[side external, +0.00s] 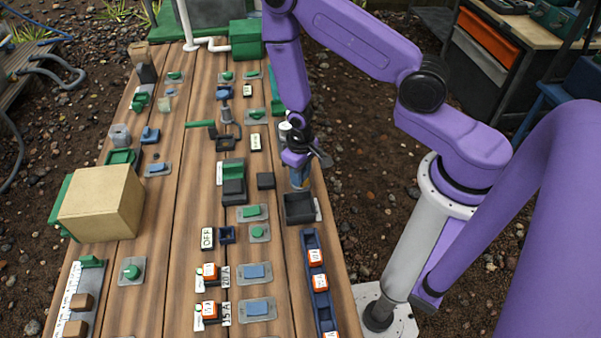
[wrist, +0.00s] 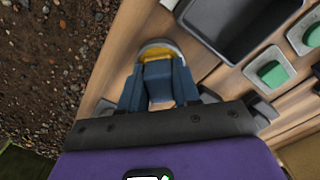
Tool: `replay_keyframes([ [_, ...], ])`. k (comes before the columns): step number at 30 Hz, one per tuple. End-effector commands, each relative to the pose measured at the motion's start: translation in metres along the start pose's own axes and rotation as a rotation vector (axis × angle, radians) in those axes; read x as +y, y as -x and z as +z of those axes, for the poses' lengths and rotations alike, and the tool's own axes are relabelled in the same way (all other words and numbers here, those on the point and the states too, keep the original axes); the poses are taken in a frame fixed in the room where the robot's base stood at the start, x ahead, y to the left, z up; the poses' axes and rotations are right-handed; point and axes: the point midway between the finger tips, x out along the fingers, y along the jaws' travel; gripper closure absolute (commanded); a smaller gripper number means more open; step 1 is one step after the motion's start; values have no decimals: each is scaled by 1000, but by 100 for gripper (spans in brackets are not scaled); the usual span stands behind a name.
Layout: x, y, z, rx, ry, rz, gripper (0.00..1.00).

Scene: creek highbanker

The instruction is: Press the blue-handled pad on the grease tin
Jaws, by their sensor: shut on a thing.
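My gripper (side external: 300,160) is low over the right edge of the wooden table, shut on a blue handle. In the wrist view my gripper (wrist: 160,88) has the blue-handled pad (wrist: 158,74) between its fingers. A round tin with a pale metal rim and yellow inside, the grease tin (wrist: 153,50), shows just beyond and under the blue handle. The pad's underside is hidden, so I cannot tell whether it touches the grease. In the side view the blue and yellowish pad and tin (side external: 299,180) are small and partly covered by my gripper.
A dark open tray (side external: 299,208) stands close to the tin, towards the camera. Green switches (side external: 251,212) and dark blocks (side external: 265,181) lie to the left. A blue rail (side external: 319,275) with orange tags is nearer. Gravel ground lies right of the table edge.

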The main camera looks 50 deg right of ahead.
Motion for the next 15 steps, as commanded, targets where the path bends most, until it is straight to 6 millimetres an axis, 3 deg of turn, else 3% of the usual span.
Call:
replay_keyframes([
  [7,0,2,0,-1,0,0,93],
  [15,0,20,0,1,0,0,93],
])
